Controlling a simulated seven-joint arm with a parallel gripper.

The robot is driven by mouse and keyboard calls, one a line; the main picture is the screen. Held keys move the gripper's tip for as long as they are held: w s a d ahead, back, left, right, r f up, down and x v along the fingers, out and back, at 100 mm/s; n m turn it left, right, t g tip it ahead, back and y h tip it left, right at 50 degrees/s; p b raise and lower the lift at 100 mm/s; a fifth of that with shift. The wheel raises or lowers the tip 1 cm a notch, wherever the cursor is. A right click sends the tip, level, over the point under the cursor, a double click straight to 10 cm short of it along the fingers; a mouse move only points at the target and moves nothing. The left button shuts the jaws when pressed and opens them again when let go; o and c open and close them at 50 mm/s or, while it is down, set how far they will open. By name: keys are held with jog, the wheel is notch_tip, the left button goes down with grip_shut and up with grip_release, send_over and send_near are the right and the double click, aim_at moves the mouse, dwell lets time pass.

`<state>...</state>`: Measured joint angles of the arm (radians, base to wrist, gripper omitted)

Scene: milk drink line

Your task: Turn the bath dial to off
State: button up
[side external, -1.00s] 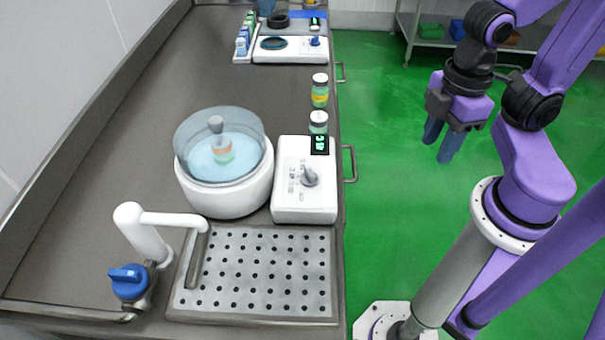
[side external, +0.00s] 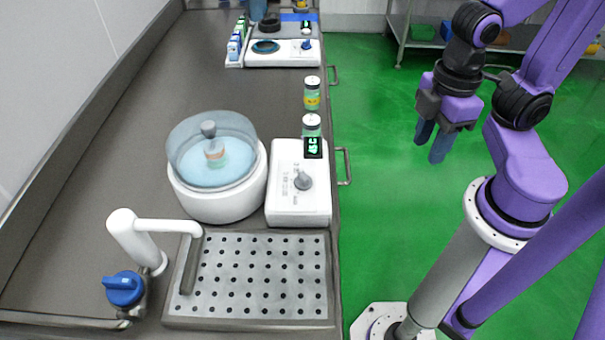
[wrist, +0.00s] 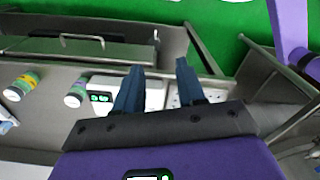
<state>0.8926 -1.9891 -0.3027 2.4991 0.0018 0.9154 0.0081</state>
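The bath dial (side external: 303,181) is a grey knob on the white control box (side external: 285,216), right of the round water bath (side external: 215,207). I cannot read its setting from its small marks. A small black display (side external: 313,148) with green characters stands at the box's far end. The bath has a clear lid with a grey knob, and a jar (side external: 216,160) is inside. My gripper (side external: 432,148) is open and empty, over the green floor right of the counter and well apart from the dial. In the wrist view its two blue fingers (wrist: 159,66) are spread; the box (wrist: 154,98) is partly hidden behind them.
A perforated drain plate (side external: 255,280) and a white tap (side external: 140,240) with a blue handle are in front. Another white device (side external: 284,59) is farther back. Counter handles (side external: 344,167) stick out right.

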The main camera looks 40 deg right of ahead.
jog(key=w+a+r+m, duration=0.3)
jog(key=w+a+m, duration=0.4)
jog(key=w+m, duration=0.15)
notch_tip(320, 180, up, 2)
jog(key=m, duration=0.9)
send_over(303, 174)
jog(key=shift+n, duration=0.25)
notch_tip(303, 174, down, 17)
jog(key=shift+r, duration=0.1)
grip_shut()
